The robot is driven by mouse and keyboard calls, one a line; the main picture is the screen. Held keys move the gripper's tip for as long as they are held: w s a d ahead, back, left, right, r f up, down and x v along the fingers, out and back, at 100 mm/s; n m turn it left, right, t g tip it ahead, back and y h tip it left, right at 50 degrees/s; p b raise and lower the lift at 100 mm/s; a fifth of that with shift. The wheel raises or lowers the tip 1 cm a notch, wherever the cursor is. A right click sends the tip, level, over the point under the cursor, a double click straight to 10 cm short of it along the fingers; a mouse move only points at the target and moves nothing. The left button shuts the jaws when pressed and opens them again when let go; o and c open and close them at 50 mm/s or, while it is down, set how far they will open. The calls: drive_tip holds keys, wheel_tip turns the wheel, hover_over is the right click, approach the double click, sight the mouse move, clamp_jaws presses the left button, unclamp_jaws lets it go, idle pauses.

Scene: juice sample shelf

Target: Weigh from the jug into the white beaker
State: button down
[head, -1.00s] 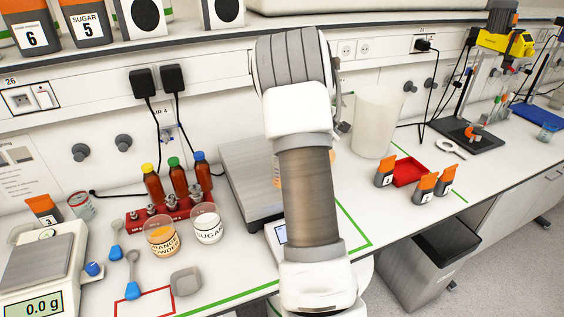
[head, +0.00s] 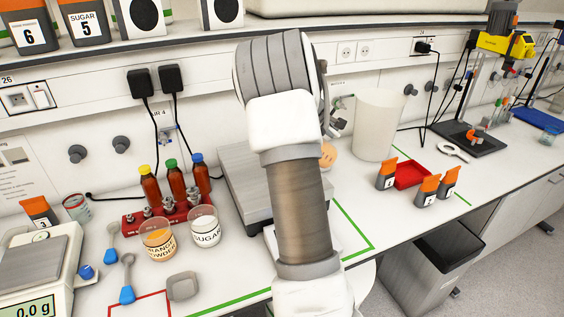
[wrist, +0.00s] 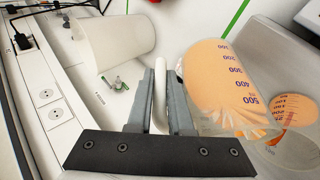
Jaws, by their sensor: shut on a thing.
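In the wrist view my gripper (wrist: 160,100) is shut on the pale handle of the jug (wrist: 235,85). The jug is clear, with purple volume marks, and holds orange liquid. A small orange part of it (head: 328,156) shows beside my arm in the head view; the arm hides the rest and my gripper. The large whitish beaker (head: 374,125) stands upright on the bench to the right, also in the wrist view (wrist: 115,45), apart from the jug. Another orange patch with marks shows at the wrist view's right edge; I cannot tell if it is a separate vessel.
A grey scale (head: 240,165) lies partly behind my arm. A second scale (head: 35,265) at left reads 0.0 g. Bottles in a red rack (head: 150,215), two powder tubs (head: 206,228) and a red tray (head: 410,173) stand nearby. The bench's front edge drops off at right.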

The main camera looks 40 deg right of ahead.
drive_tip(key=shift+w+a+r+h+b, duration=0.1)
drive_tip(key=shift+a+r+h+b, duration=0.25)
drive_tip(key=shift+b, duration=0.65)
drive_tip(key=shift+w+a+r+h+b, duration=0.15)
drive_tip(key=shift+r+h+b, duration=0.4)
drive_tip(key=shift+b, duration=0.45)
idle(1.2)
